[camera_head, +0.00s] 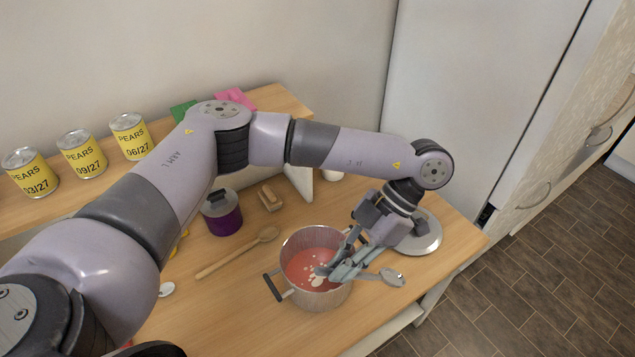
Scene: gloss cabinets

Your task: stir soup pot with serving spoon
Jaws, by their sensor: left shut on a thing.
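The soup pot (304,298) is a metal pot with a dark handle on its left side, standing on the wooden counter. It holds red soup (305,264) with pale bits. My left gripper (335,268) reaches down from the right, over the pot's right side, and is shut on a metal serving spoon (392,277). The spoon's bowl sticks out to the right, outside the pot. The gripper's fingers hide much of its handle, and I cannot tell whether any of it touches the soup. My right gripper is not in view.
A wooden spoon (240,251) lies left of the pot. Behind are a purple jar (221,214) and a small wooden block (270,199). A round metal lid (427,240) lies right of the pot, near the counter's edge. Several pear cans (82,154) stand on the raised shelf.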

